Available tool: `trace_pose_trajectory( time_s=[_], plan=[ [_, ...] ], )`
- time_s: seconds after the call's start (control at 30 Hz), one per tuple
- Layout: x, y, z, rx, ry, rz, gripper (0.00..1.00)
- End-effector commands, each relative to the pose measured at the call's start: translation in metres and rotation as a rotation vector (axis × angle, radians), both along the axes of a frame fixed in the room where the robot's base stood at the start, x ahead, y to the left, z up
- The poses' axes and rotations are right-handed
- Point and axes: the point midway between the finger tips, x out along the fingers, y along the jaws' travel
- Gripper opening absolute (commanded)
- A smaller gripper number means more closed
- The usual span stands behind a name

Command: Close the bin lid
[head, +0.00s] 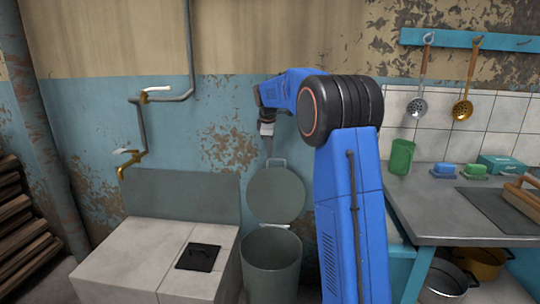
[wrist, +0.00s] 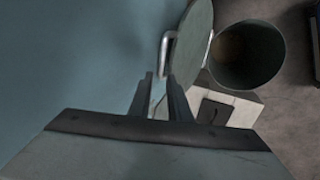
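The grey-green bin (head: 270,268) stands on the floor, open at the top. Its round lid (head: 275,196) is raised upright at the back of the rim, with a small handle on its upper edge. My gripper (head: 268,150) hangs just above the lid's upper edge, pointing down. Contact cannot be told.
A pale tiled block (head: 130,262) with a dark square inset stands left of the bin, below a brass tap (head: 128,160). A blue wall is behind. To the right is a counter (head: 430,220) with a green cup (head: 400,157), with pots (head: 448,282) below it.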

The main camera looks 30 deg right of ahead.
Motion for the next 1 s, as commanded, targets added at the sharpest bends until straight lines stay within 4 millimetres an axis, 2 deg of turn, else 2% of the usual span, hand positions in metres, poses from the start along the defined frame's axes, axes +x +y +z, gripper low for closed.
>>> trace_pose_trajectory(
  time_s=[0.2,0.6,0.7,1.0],
  plan=[
    [0.007,-0.005,-0.023,0.000,0.000,0.000,0.17],
    [0.009,-0.006,-0.028,-0.001,-0.001,0.000,0.17],
    [0.009,-0.006,-0.028,-0.001,-0.001,0.000,0.00],
    [0.008,-0.002,-0.027,-0.006,-0.009,0.001,0.00]
  ],
)
